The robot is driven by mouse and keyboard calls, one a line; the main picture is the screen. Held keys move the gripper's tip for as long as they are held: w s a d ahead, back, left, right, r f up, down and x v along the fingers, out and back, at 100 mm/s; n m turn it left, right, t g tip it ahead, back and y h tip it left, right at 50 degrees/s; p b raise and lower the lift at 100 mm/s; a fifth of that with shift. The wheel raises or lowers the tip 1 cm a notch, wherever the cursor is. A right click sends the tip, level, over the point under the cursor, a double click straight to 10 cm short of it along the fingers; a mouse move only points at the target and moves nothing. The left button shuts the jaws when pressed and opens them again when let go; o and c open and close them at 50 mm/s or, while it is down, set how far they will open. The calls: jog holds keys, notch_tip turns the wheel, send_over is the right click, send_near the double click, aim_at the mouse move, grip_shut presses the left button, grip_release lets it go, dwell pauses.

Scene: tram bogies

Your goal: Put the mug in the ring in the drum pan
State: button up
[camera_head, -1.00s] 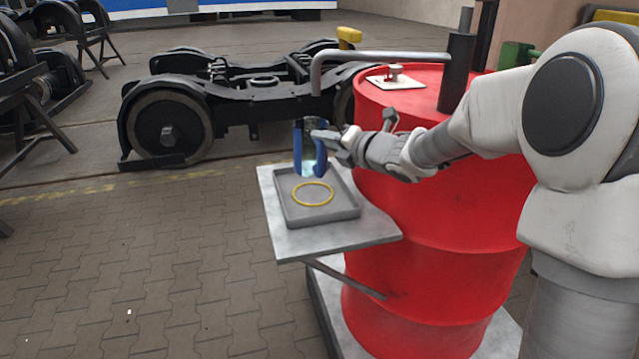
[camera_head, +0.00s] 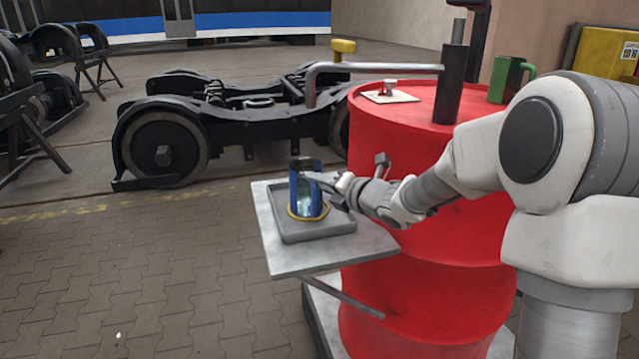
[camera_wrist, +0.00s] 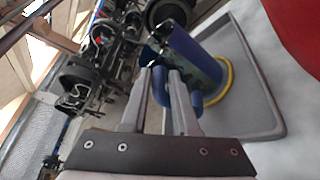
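The blue mug (camera_head: 295,192) is upright over the pan, its lower end within the outline of the yellow ring (camera_head: 308,218). Whether its base touches the pan floor is hard to tell. The grey square drum pan (camera_head: 340,226) sits on a plate beside the red drum. My gripper (camera_head: 328,183) comes from the right and is shut on the mug's handle. In the wrist view, the fingers (camera_wrist: 160,75) straddle the blue handle, with the mug body (camera_wrist: 193,55) beyond them and the ring (camera_wrist: 229,75) around its lower end.
The red drum (camera_head: 420,225) stands right of the pan. A bogie (camera_head: 235,120) stands behind.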

jog(key=o, duration=0.3)
jog(key=p+v, duration=0.2)
jog(key=v, duration=1)
jog(key=shift+p, duration=0.35)
jog(key=shift+r, duration=0.1)
